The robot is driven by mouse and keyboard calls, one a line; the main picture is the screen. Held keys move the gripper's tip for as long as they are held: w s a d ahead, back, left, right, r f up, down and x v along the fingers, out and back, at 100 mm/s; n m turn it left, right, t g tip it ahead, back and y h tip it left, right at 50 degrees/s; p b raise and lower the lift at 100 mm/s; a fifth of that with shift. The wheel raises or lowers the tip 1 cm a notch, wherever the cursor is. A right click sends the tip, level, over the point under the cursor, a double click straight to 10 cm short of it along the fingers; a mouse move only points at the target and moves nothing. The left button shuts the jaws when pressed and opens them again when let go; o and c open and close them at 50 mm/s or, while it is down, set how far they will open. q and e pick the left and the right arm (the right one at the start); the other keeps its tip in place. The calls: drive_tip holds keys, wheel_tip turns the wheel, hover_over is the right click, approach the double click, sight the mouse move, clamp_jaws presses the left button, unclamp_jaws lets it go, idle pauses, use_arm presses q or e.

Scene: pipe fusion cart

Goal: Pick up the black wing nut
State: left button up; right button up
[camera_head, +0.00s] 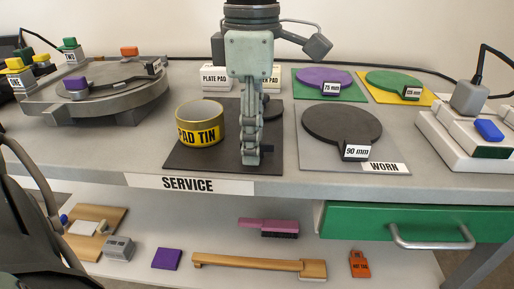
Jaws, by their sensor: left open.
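My left gripper (252,158) comes down from the top centre, fingers pointing down over the dark service mat (190,160). It is seen edge-on and is open, with nothing visible between the fingers. A small dark object (274,108) shows on the mat just behind and right of the fingers, mostly hidden by them. It may be the black wing nut, but its shape cannot be made out. The yellow-banded pad tin (200,134) stands on the mat close to the left of the gripper. My right gripper is not in view.
Right of the mat lies a black 90 mm disc (342,124) on the grey worn mat (312,160). Purple (324,77) and green (388,80) discs lie behind. A round grey fixture (100,98) stands left, a white block stand (448,135) right. A green drawer (360,222) is below.

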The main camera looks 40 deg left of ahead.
use_arm(q)
clamp_jaws()
drive_tip(key=shift+r, duration=0.1)
